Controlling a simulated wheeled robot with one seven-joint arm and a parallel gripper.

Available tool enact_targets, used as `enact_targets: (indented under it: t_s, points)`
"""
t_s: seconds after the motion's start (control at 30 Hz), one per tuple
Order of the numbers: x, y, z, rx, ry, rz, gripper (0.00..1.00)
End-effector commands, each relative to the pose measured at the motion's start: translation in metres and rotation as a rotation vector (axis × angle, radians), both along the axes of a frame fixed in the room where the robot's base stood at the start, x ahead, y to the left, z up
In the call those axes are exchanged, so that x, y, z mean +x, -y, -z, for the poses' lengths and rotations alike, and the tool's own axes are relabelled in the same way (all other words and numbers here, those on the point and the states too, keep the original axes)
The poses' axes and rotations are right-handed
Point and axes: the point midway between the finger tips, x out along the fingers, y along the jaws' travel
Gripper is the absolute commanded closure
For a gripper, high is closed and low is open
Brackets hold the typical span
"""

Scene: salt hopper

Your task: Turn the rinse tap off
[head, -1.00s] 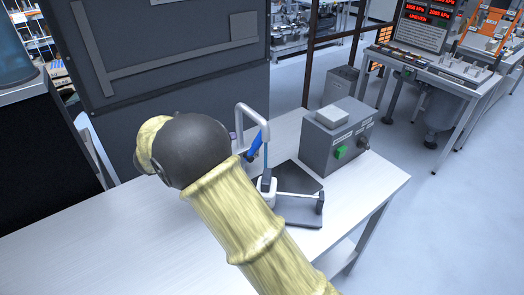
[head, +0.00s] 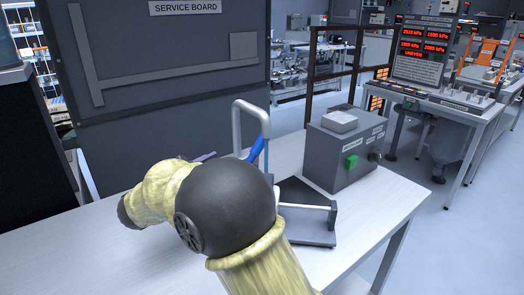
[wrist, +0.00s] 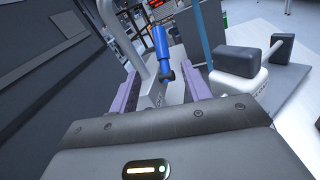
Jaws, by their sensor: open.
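The rinse tap has a grey hooked spout (head: 237,130) and a blue lever (head: 257,149), both partly hidden behind my arm in the head view. In the wrist view the blue lever (wrist: 162,42) stands upright on a dark pivot, beside the grey spout (wrist: 136,60). A pale blue stream (wrist: 195,36) runs down to the right of the lever. My gripper (wrist: 160,78) is open, its purple fingers either side of the tap's lower part and pivot as seen. Contact cannot be told.
A white fixture with dark blocks (wrist: 238,62) stands close to the right finger, over a dark tray (head: 302,232). A grey box with a green button (head: 351,161) is behind it. The white table (head: 60,245) is clear at left. A dark service board (head: 165,105) stands behind.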

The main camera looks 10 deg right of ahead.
Motion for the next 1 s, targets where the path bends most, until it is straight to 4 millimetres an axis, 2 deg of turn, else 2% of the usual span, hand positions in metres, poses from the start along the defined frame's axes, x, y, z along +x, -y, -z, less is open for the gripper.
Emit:
enact_targets:
  t_s: [0.27, 0.43, 1.0]
  points:
    - [0.001, 0.001, -0.001, -0.001, -0.002, 0.001, 0.52]
    - [0.008, 0.01, -0.001, -0.002, -0.001, 0.003, 0.52]
    - [0.07, 0.083, -0.001, -0.001, -0.001, 0.004, 0.52]
